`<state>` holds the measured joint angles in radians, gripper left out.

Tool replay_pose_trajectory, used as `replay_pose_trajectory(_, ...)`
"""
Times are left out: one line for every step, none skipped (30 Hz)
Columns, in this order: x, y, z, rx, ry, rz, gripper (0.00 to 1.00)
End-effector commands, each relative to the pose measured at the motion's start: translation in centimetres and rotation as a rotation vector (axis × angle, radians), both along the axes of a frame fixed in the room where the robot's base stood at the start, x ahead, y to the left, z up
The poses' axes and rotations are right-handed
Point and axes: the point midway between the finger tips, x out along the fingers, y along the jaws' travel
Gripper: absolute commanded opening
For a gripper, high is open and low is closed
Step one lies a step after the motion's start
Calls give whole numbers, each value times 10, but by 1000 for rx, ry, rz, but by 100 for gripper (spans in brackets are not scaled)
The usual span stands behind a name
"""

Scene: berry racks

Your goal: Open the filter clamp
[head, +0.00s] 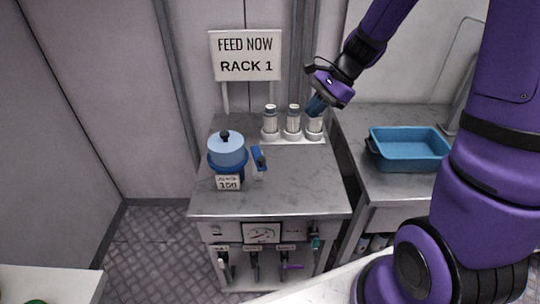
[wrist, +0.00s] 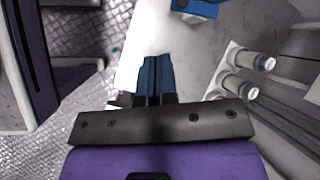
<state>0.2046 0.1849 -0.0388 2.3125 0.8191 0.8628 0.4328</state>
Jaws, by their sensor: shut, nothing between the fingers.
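A round filter housing (head: 228,152) stands on the metal counter, with a pale blue lid, black knob, dark blue ring and a label reading 150. A blue clamp lever (head: 259,158) sits upright just to its right, and I cannot tell whether it is latched. In the wrist view a blue part (wrist: 196,8) is cut off at the top edge, and I cannot tell which part it is. My gripper (head: 316,106) hangs over the back right of the counter, apart from the housing. Its blue fingers (wrist: 155,72) are shut and empty.
Three capped cylinders (head: 292,121) stand in a white rack at the back, the rightmost partly behind my gripper. A sign (head: 245,55) reads FEED NOW RACK 1. A blue tray (head: 410,150) sits on the right counter. Valves and a gauge (head: 262,233) are below. The counter's front (head: 300,195) is clear.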

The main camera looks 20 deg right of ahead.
Motion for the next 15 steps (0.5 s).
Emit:
replay_pose_trajectory(8,-4,-15,26,41,-54,0)
replay_pose_trajectory(12,-6,-23,41,61,-88,0)
replay_pose_trajectory(18,-10,-33,62,90,-134,0)
replay_pose_trajectory(22,-12,-41,76,110,-166,0)
replay_pose_trajectory(25,-14,-49,90,130,-198,0)
replay_pose_trajectory(30,-16,-58,106,154,-238,0)
replay_pose_trajectory(32,-18,-65,116,169,-265,0)
replay_pose_trajectory(35,-20,-71,127,185,-290,0)
replay_pose_trajectory(38,-23,-79,138,203,-320,0)
replay_pose_trajectory(40,-24,-83,146,215,-341,0)
replay_pose_trajectory(41,-25,-88,152,225,-357,0)
replay_pose_trajectory(43,-26,-92,159,236,-376,0)
replay_pose_trajectory(44,-27,-95,164,243,-387,0)
replay_pose_trajectory(44,-28,-97,167,248,-395,0)
replay_pose_trajectory(45,-28,-99,169,253,-404,0)
